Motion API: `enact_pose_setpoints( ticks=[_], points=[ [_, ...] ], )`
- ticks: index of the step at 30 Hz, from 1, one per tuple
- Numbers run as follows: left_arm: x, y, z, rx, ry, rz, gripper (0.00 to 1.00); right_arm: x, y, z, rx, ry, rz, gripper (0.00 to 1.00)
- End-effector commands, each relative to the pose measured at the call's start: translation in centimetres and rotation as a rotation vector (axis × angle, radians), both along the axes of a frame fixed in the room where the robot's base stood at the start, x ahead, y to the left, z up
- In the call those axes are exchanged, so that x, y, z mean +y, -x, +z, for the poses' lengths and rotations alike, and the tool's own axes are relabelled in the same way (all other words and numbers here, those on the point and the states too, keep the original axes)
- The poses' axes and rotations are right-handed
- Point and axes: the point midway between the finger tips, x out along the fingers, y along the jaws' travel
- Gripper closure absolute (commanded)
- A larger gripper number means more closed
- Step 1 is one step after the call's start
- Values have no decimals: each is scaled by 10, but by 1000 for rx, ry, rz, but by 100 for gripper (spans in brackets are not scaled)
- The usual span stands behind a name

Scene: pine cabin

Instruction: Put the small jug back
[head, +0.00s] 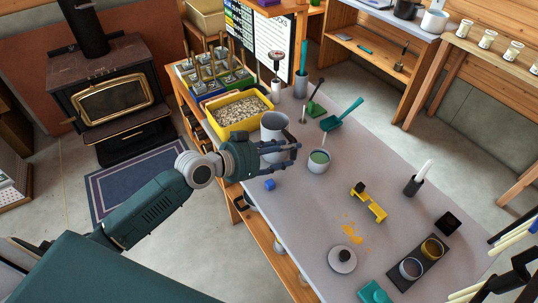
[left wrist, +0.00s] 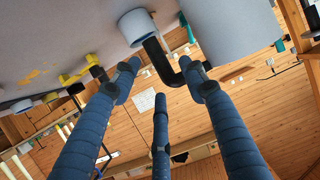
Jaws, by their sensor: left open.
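A tall pale grey vessel (head: 273,124), which looks like the small jug, stands upright on the grey table near its left edge, beside the yellow bin. In the left wrist view it is the large pale cylinder (left wrist: 228,35) at top right, close to the fingers. A black bent handle (left wrist: 163,62) shows between the fingertips; I cannot tell which vessel it belongs to. My left gripper (head: 292,154) is open and empty just in front of the vessel, partly covering its lower part. I cannot tell whether they touch.
A grey cup with green contents (head: 319,161) stands just right of my left fingertips. A yellow bin (head: 240,112) stands behind left. Dark tray (head: 419,262) with two cups is at front right. The table's middle is fairly clear.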

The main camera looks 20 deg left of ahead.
Motion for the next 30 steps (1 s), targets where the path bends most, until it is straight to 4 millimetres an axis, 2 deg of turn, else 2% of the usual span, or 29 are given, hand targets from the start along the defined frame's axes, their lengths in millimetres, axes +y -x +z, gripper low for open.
enact_pose_setpoints(
  ticks=[1,6,12,30],
  points=[
    [8,11,0,1,-5,-2,56,0,0,-5,0,0,0,54],
    [26,37,14,3,-6,-3,56,1,0,-13,0,-1,-1,54],
    [39,55,24,3,-1,-1,56,3,0,-17,0,-3,-1,54],
    [41,59,28,2,-1,-2,56,4,0,-18,0,-4,-1,54]
  ],
)
